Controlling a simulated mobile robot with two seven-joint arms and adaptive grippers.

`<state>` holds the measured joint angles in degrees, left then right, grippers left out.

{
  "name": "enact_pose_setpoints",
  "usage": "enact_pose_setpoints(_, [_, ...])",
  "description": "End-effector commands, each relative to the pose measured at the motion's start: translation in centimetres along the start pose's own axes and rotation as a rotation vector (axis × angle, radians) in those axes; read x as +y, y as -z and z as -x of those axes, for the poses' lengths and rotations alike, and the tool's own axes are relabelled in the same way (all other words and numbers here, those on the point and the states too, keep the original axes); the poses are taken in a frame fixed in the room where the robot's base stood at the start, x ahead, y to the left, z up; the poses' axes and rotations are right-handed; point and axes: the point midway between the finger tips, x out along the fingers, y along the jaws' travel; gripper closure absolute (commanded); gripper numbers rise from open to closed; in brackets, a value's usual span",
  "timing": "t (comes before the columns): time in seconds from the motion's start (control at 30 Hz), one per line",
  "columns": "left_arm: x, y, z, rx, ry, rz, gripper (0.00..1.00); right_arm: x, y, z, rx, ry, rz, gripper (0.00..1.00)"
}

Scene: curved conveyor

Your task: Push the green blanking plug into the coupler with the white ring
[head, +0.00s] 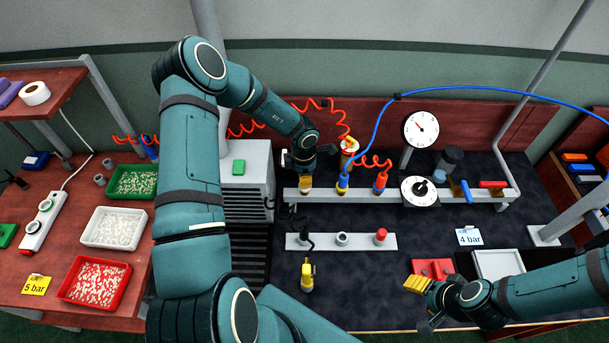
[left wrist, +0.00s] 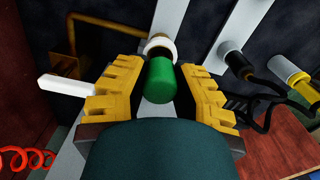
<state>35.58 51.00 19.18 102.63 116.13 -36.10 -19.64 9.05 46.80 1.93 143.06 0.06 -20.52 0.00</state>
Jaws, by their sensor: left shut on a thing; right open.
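The green blanking plug (left wrist: 162,82) sits between the yellow fingers of my left gripper (left wrist: 163,90) in the left wrist view. In the head view my left gripper (head: 305,184) is at the left end of the upper rail and hides the plug. The coupler with the white ring (left wrist: 158,44) is directly beyond the plug, roughly in line with it. The plug's far end overlaps the ring in this view; I cannot tell how deep it is in. My right gripper (head: 417,284) is open and empty at the lower right, away from the rail.
The upper rail (head: 440,193) also carries a blue-hosed fitting (head: 343,184) and a red fitting (head: 380,182). The lower rail (head: 362,242) holds a grey fitting (head: 342,239) and a red one (head: 381,236). A grey cabinet (head: 258,163) stands left of my left gripper.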

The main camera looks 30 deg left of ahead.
Motion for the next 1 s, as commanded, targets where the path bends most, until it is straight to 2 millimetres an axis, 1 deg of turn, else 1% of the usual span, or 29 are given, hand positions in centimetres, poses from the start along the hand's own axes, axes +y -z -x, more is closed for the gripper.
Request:
enact_pose_setpoints(0.97, [0.0,0.0,-2.2,-0.001,-0.001,-0.001,1.0,0.2,-0.1,-0.4,0.0,0.0,0.0,0.43])
enact_pose_setpoints(1.0, [0.0,0.0,-2.2,-0.001,-0.001,-0.001,0.69,0.2,-0.1,-0.4,0.0,0.0,0.0,0.43])
